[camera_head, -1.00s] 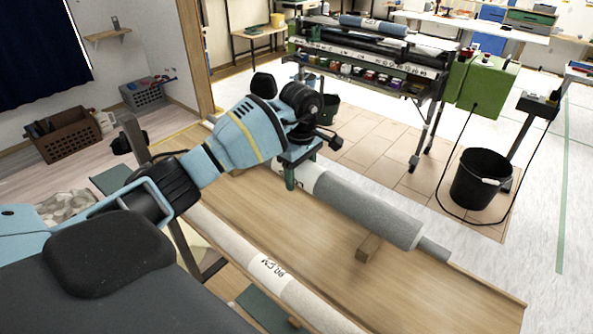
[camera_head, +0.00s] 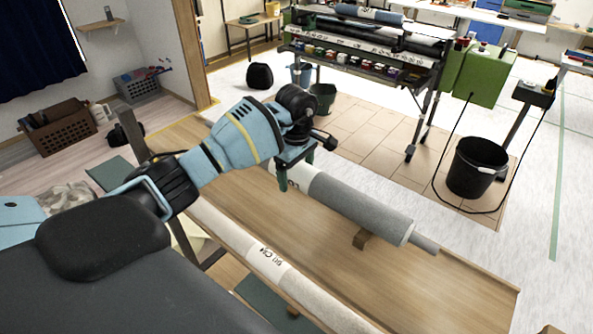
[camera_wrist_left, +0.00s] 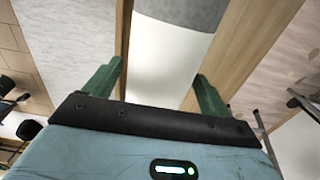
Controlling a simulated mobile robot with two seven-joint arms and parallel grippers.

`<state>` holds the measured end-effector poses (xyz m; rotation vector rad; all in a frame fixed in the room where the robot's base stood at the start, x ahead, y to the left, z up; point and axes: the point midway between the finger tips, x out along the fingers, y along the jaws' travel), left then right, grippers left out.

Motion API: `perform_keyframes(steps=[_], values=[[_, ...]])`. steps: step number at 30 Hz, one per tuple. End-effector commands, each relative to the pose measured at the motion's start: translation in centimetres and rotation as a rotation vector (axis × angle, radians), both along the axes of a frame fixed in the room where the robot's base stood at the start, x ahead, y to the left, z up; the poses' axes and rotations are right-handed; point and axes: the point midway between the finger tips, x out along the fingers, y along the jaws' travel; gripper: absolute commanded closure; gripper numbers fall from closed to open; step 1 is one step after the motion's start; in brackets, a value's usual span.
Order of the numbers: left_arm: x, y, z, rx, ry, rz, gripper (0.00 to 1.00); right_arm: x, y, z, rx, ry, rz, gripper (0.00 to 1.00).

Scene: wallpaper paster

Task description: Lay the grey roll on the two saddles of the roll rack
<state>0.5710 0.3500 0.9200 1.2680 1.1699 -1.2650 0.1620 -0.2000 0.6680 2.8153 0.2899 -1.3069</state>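The grey roll (camera_head: 365,207), with a white section and a thin core at its right end, lies lengthwise along the wooden board (camera_head: 430,280). A wooden block (camera_head: 363,239) shows under its right part. My left gripper (camera_head: 296,176) is over the roll's white section. In the left wrist view, the gripper (camera_wrist_left: 158,80) has its green fingers spread on either side of the roll (camera_wrist_left: 165,65), with a narrow gap at the left finger; contact at the right finger is unclear. I cannot make out the rack's two saddles for certain. My right gripper is out of view.
A white roll (camera_head: 265,262) lies along the board's near side. Beyond it stands the pasting machine (camera_head: 365,62) with a green box (camera_head: 480,75). A black bucket (camera_head: 477,168) is on the floor at right. The board's right end is clear.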

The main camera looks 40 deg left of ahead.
Motion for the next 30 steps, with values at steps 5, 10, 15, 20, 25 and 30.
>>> perform_keyframes(steps=[5,10,15,20,25,30], values=[[0.0,0.0,-0.1,0.0,0.001,0.0,0.17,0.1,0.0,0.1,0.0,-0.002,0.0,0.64],[0.1,0.0,0.9,0.001,-0.004,0.0,0.17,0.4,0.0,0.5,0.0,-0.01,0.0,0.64],[0.1,0.0,3.5,0.001,-0.004,-0.001,0.17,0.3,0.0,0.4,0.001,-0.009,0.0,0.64],[0.1,0.1,6.9,0.002,-0.004,0.0,0.17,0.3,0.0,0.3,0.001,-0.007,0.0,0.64],[0.0,0.0,9.9,0.001,-0.001,-0.001,0.17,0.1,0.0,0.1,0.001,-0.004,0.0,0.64],[0.0,0.0,11.7,0.0,0.001,0.001,0.17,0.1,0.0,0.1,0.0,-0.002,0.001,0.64]])
